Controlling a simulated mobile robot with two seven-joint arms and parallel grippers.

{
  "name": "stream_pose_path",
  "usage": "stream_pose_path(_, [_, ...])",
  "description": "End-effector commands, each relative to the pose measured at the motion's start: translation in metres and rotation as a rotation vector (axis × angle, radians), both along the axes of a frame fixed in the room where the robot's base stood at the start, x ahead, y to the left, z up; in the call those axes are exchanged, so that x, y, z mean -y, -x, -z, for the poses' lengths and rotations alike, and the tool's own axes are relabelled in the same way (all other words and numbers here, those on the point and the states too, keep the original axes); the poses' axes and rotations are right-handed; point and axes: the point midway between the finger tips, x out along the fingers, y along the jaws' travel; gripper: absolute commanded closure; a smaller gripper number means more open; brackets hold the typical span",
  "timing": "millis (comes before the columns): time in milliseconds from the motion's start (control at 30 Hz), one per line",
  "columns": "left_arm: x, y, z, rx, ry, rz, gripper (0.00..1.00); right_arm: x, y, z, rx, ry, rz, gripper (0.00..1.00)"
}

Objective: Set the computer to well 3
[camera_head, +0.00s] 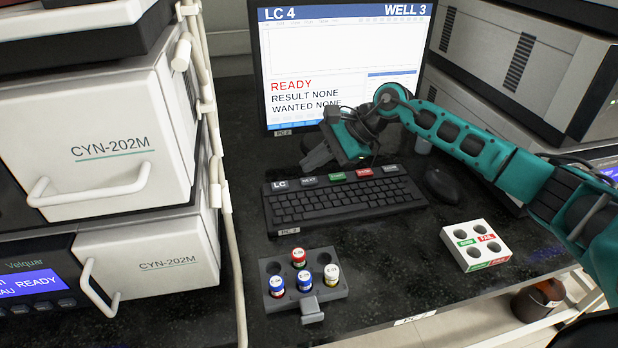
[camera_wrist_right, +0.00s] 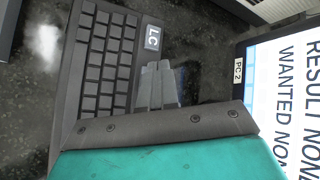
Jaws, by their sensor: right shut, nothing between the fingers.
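The computer monitor (camera_head: 340,60) stands at the back centre in the head view. Its screen reads LC 4, WELL 3, READY, RESULT NONE and WANTED NONE. The black keyboard (camera_head: 345,203) lies in front of it, with a row of labelled keys along its back edge; one key reads NEXT (camera_head: 308,181). My right gripper (camera_head: 318,160) is shut and empty, above the back left part of the keyboard, between it and the monitor. In the right wrist view its fingertips (camera_wrist_right: 158,68) point near the LC label (camera_wrist_right: 153,37) on the keyboard. My left gripper is not in view.
A grey rack (camera_head: 335,290) with several capped vials stands in front of the keyboard. A white PASS/FAIL block (camera_head: 476,245) is at the right. A mouse (camera_head: 443,186) lies beside the keyboard. White CYN-202M instruments (camera_head: 110,150) fill the left side. Bare counter lies between the rack and block.

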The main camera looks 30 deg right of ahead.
Motion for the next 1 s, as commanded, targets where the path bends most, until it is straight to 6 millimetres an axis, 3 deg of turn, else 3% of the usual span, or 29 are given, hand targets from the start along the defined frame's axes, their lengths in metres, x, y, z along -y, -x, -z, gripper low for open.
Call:
stream_pose_path(400, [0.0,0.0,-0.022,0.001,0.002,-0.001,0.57,0.0,0.0,-0.041,0.001,0.0,-0.001,1.0])
stream_pose_path(1000, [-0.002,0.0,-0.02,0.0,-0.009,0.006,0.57,0.0,0.0,-0.041,0.001,0.0,-0.001,1.0])
